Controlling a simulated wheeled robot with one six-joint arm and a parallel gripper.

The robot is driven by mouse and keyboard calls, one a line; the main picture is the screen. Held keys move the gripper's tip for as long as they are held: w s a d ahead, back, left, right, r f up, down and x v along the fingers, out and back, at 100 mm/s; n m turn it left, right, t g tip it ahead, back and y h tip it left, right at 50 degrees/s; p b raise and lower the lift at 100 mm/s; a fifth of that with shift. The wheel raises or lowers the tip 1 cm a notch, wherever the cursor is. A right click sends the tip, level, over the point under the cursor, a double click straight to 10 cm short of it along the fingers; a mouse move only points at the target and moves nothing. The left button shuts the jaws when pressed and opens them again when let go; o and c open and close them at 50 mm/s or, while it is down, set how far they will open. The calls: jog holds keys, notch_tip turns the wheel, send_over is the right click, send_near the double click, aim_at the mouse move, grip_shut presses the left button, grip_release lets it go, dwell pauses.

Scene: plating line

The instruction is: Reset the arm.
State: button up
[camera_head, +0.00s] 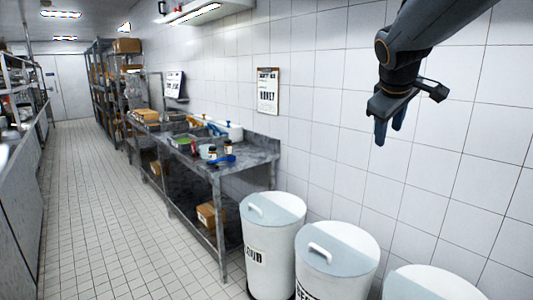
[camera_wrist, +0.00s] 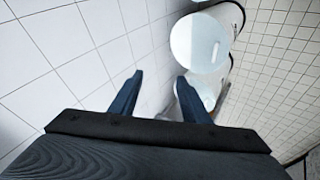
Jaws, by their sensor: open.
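My gripper (camera_head: 389,132) hangs at the upper right of the head view, in front of the white tiled wall. Its blue fingers point downward, above the white bins, and nothing is held. In the wrist view my gripper (camera_wrist: 158,90) shows two fingers spread apart with empty space between them. My dark arm comes in from the top right of the head view.
White lidded bins (camera_head: 270,245) line the wall at lower right. A grey steel table (camera_head: 218,170) with bottles, trays and a blue item stands beyond them. Shelves (camera_head: 98,75) stand farther back. A counter (camera_head: 20,180) runs along the left. The tiled aisle floor (camera_head: 110,220) is clear.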

jog(key=s+a+f+m+g+y, duration=0.1)
jog(key=s+a+f+m+g, duration=0.1)
jog(key=s+a+f, duration=0.2)
jog(key=s+a+f+m+g+y+b, duration=0.1)
jog(key=s+a+f+m+g, duration=0.1)
jog(key=s+f, duration=0.8)
jog(key=s+a+f+m+g+y+b, duration=0.1)
jog(key=s+a+f, duration=0.4)
jog(key=f, duration=1.3)
jog(key=s+m+g, duration=0.1)
jog(key=s, duration=0.2)
jog(key=shift+a+f+y, duration=0.3)
jog(key=shift+a+f, duration=0.05)
jog(key=shift+s+f, duration=0.1)
jog(key=shift+s, duration=0.2)
jog(key=shift+c, duration=0.5)
